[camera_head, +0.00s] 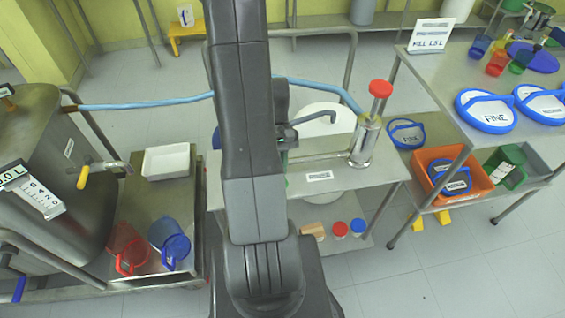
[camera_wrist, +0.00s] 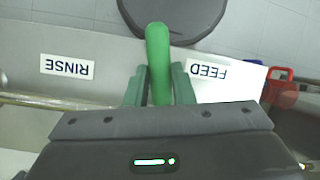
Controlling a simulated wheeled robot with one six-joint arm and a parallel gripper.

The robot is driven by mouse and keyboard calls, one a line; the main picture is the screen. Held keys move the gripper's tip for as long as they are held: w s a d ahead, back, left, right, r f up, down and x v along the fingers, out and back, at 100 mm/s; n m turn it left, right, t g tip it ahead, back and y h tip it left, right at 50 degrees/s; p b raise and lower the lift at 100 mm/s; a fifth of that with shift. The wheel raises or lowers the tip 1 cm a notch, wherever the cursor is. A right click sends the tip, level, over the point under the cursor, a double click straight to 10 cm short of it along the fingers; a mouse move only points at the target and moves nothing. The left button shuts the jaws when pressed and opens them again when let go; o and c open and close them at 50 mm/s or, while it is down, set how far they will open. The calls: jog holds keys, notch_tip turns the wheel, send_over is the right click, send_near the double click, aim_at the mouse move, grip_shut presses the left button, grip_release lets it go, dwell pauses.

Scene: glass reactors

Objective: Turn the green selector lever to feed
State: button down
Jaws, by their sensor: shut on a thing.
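The green selector lever (camera_wrist: 158,50) stands between the two fingers of my gripper (camera_wrist: 159,88) in the wrist view, and the fingers are shut on it. Its rounded end sticks out past the fingertips; its pivot is hidden by my gripper. The FEED label (camera_wrist: 208,71) is upside down just right of the lever. The RINSE label (camera_wrist: 67,66) is farther off to the left. The lever lies between the two labels, nearer FEED. In the head view my arm hides most of the lever and gripper.
A metal cylinder with a red knob (camera_head: 380,88) stands on the steel bench (camera_head: 340,178) right of my arm. A blue hose (camera_head: 150,103) runs behind my arm from the steel vessel (camera_head: 75,150). Red (camera_head: 127,248) and blue (camera_head: 170,243) jugs stand at lower left. Open floor lies at lower right.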

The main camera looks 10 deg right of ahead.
jog(key=shift+s+a+m+y, duration=0.1)
jog(key=shift+a+m+y, duration=0.65)
jog(key=shift+m, duration=0.75)
jog(key=shift+a, duration=0.15)
jog(key=c, duration=1.2)
grip_release()
jog(key=shift+c, duration=0.2)
jog(key=v, duration=1.3)
jog(key=shift+r, duration=0.5)
jog(key=shift+s+a+f, duration=0.1)
jog(key=x, duration=1.3)
jog(key=shift+f, duration=0.4)
jog(key=shift+r, duration=0.1)
